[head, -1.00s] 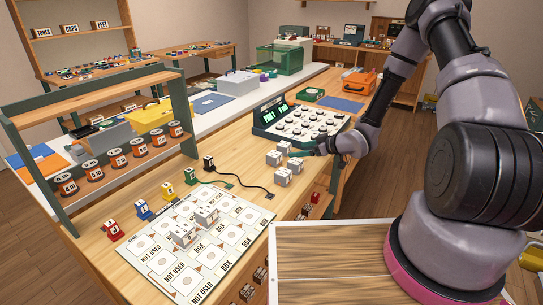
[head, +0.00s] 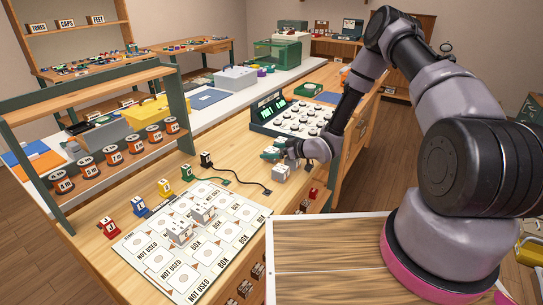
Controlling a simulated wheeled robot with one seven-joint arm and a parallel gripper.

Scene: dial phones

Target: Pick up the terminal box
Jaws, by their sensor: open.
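Small grey-white terminal boxes stand on the wooden bench (head: 237,203) in front of the dial console. The nearest box (head: 281,172) shows clearly. The other boxes of that group are largely hidden behind my gripper. My gripper (head: 272,152) is open, with its teal fingertips pointing left, low over the group and just behind the nearest box. I cannot tell whether it touches a box. Two more boxes stand on the printed mat (head: 222,258), one box (head: 180,232) at its left and another box (head: 204,212) beside it.
The dial console (head: 290,116) stands behind my gripper. Red, blue, yellow, green and black terminals (head: 165,188) line the mat's far side, with cables from the green and black ones. A rack of spools (head: 112,155) stands at left.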

